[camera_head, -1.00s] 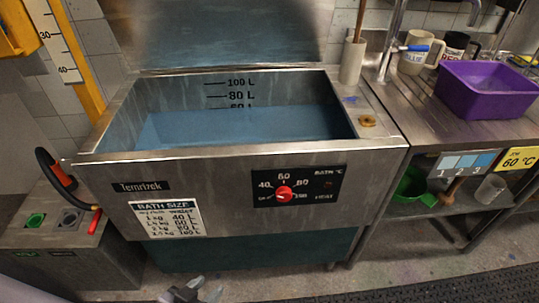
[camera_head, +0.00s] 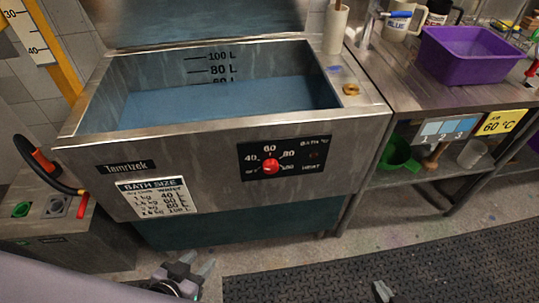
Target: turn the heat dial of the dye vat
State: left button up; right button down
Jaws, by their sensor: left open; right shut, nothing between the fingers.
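The dye vat (camera_head: 200,150) is a steel tank of blue liquid with a raised lid, left of centre in the head view. Its red heat dial (camera_head: 271,166) sits on a black panel (camera_head: 305,160) on the front face, with numbers from 40 upward around it. I cannot clearly tell where the dial points. My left gripper (camera_head: 193,266) is open and empty, low in front of the vat, below and left of the dial and apart from it. My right gripper (camera_head: 383,291) shows only its tip at the bottom edge, shut and empty, well below and right of the dial.
A steel bench (camera_head: 400,95) with a purple tub (camera_head: 470,62) and mugs stands to the right. A green scoop (camera_head: 398,155) is on its lower shelf. A hose with a red-orange grip (camera_head: 45,160) hangs at the vat's left. A dark mat (camera_head: 440,260) covers the floor in front.

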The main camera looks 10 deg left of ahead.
aim_at(271, 166)
jog(key=l+z, duration=0.9)
jog(key=k+j+u, duration=0.1)
jog(key=u, duration=0.35)
jog(key=j, duration=0.1)
